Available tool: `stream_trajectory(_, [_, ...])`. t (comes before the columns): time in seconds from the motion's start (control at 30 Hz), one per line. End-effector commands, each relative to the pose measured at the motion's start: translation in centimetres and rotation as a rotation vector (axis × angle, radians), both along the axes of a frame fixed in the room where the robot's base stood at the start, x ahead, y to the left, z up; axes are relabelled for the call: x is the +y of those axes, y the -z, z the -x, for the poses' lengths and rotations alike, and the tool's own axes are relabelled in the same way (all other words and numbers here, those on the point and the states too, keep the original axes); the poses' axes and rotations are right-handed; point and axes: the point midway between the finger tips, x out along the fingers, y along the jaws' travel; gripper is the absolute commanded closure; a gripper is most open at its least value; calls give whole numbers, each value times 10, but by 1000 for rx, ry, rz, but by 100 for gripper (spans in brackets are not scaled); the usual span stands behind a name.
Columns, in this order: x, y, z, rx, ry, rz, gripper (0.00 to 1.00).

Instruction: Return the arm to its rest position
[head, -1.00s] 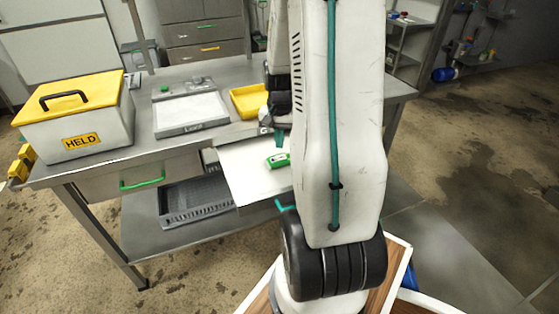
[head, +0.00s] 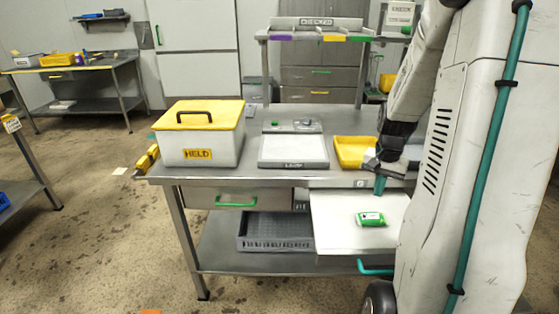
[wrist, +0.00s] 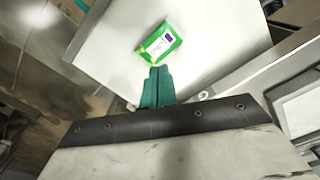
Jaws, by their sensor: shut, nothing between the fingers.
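My gripper (wrist: 157,86) shows in the wrist view with its teal fingers together and nothing between them. In the head view my gripper (head: 380,184) points down near the table's front edge, above the back of a white pull-out board. My arm rises along the right side of the head view and hides part of the table. A green and white packet (head: 370,219) lies on the board, apart from the fingers. The packet also shows in the wrist view (wrist: 159,44), just beyond the fingertips.
The white board (head: 335,234) sticks out from the steel table (head: 265,181). On the table are a box marked HELD (head: 199,148), a scale-like plate (head: 293,150) and a yellow tray (head: 354,151). A grey crate (head: 275,231) sits on the lower shelf. Floor at left is open.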

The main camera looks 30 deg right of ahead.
Motion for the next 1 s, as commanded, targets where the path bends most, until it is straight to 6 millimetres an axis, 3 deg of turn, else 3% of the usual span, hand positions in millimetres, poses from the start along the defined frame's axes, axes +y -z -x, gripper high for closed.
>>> stream_trajectory(0.2, [3, 0, 3, 15, -24, -16, 100])
stream_trajectory(0.33, [28, -3, 26, 80, -87, -84, 100])
stream_trajectory(0.67, [152, -82, 52, 108, -452, -103, 100])
stream_trajectory(0.8, [206, -113, 72, 90, -635, -75, 100])
stream_trajectory(1.0, [267, -142, 108, 25, -875, -15, 100])
